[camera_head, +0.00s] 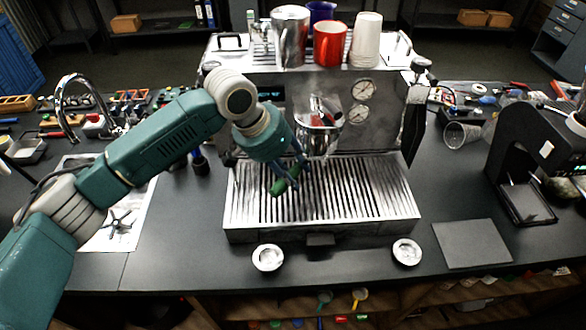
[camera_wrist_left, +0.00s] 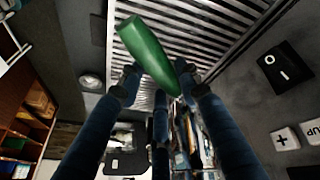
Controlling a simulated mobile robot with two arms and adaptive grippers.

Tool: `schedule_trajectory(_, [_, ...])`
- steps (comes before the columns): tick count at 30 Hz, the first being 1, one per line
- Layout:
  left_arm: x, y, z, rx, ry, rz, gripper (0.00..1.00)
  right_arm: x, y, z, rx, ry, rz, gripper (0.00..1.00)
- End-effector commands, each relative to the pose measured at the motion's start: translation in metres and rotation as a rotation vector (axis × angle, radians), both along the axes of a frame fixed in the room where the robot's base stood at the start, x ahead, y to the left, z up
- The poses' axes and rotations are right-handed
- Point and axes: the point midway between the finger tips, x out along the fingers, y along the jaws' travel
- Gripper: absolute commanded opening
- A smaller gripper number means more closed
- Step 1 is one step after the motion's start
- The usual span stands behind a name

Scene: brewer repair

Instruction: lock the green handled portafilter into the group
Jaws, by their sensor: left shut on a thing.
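The espresso machine (camera_head: 385,140) stands at the back middle of the counter. Its shiny metal group (camera_head: 318,140) is on the front panel above the slatted drip tray (camera_head: 350,195). My left gripper (camera_head: 290,176) is shut on the green handle (camera_head: 279,187) of the portafilter, below the group and over the tray. In the left wrist view the green handle (camera_wrist_left: 147,52) lies slanted between the fingers of my left gripper (camera_wrist_left: 158,88). The portafilter's metal head is not clear, so I cannot tell how it sits against the group. My right gripper is not in view.
Two small round metal pieces lie in front of the tray, left (camera_head: 268,257) and right (camera_head: 407,252). A dark mat (camera_head: 472,243) and a black grinder-like device (camera_head: 530,150) are at the right. Cups, including a red one (camera_head: 329,43), stand on the machine.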

Motion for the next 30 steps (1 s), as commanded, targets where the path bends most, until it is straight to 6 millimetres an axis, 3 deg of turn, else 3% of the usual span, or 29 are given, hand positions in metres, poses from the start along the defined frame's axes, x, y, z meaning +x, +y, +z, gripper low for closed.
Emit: schedule_trajectory(30, [0.0004, -0.0006, 0.0034, -0.002, -0.001, 0.000, 0.00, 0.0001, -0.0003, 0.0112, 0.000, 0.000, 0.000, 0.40])
